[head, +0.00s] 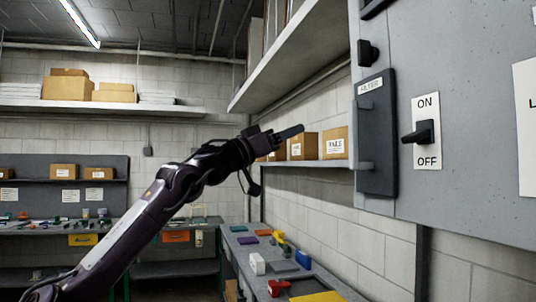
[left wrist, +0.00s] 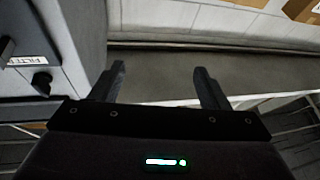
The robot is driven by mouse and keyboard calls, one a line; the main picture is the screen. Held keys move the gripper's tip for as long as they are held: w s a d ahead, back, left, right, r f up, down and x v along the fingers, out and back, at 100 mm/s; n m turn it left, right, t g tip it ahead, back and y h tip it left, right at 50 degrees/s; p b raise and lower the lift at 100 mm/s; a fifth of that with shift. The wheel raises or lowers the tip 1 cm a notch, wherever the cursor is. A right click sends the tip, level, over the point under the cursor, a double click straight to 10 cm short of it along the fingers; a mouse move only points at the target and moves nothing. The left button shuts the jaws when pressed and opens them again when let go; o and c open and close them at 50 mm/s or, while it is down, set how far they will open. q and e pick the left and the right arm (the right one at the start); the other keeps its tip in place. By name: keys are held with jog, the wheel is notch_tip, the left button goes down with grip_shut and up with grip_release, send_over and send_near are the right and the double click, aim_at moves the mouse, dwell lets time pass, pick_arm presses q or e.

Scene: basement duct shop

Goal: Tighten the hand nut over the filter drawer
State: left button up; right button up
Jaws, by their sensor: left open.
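The filter drawer (head: 376,140) is a dark upright panel with a FILTER label and a handle, on the front of a grey cabinet. A black hand nut (head: 368,53) sticks out of the cabinet just above it. In the left wrist view, a black knob (left wrist: 41,83) beside a FILTER label (left wrist: 27,60) shows at the left edge. My left gripper (head: 287,136) is open and empty, in the air left of the drawer and lower than the nut. Its two fingers (left wrist: 158,72) stand apart with nothing between them. My right gripper is in neither view.
The grey cabinet (head: 460,60) fills the right side, with a black ON/OFF switch (head: 424,133) right of the drawer. Shelves with cardboard boxes (head: 334,142) run along the wall behind my gripper. A workbench (head: 270,262) with small coloured items stands below. The air between gripper and cabinet looks clear.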

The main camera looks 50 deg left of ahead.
pick_arm(q)
jog(key=w+a+f+n+y, duration=0.1)
jog(key=a+f, duration=0.3)
jog(key=shift+a+f+y, duration=0.15)
jog(key=shift+y, duration=0.15)
dwell(0.4)
